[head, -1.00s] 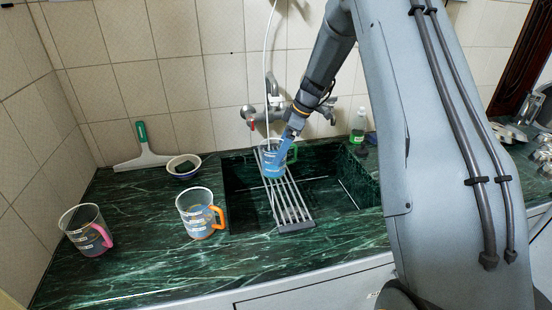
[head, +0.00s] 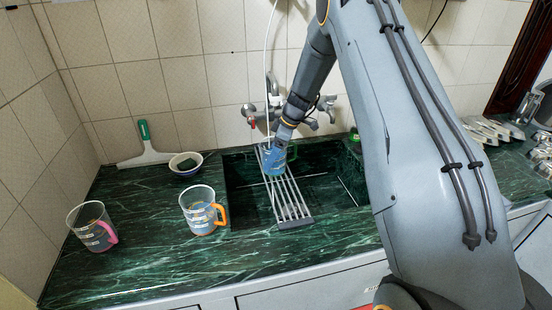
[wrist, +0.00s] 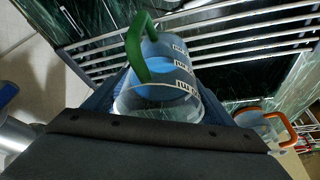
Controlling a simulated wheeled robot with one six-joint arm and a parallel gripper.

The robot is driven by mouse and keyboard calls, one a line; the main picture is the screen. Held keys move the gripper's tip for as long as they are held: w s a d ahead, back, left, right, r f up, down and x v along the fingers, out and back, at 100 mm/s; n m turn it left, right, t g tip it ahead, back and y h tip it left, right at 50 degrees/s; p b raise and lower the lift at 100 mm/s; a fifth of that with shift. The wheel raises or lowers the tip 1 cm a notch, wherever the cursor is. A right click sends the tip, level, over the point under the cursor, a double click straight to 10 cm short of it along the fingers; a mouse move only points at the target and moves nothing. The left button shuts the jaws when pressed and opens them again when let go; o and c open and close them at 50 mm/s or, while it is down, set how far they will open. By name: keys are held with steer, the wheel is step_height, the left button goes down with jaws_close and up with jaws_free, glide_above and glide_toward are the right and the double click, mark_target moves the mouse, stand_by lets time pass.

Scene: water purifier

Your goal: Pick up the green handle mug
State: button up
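The green handle mug is clear with white markings and looks blue inside. In the head view the mug (head: 273,163) is over the rack in the sink, partly hidden by my gripper (head: 280,148). In the wrist view the mug (wrist: 182,75) fills the space directly in front of my gripper (wrist: 158,105), with its green handle (wrist: 136,48) pointing up and left. Blue finger parts show on both sides of the mug, close to its walls. I cannot tell whether they press on it or whether the mug still touches the rack.
A metal rack (head: 295,208) spans the dark green sink. An orange-handled mug (head: 199,212) and a pink-handled mug (head: 90,228) stand on the counter at left. A bowl (head: 186,163) and a squeegee (head: 146,150) are near the back wall. The tap (head: 262,114) is behind my gripper.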

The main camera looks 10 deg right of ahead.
steer(key=c, duration=1.1)
steer(key=shift+r, duration=0.2)
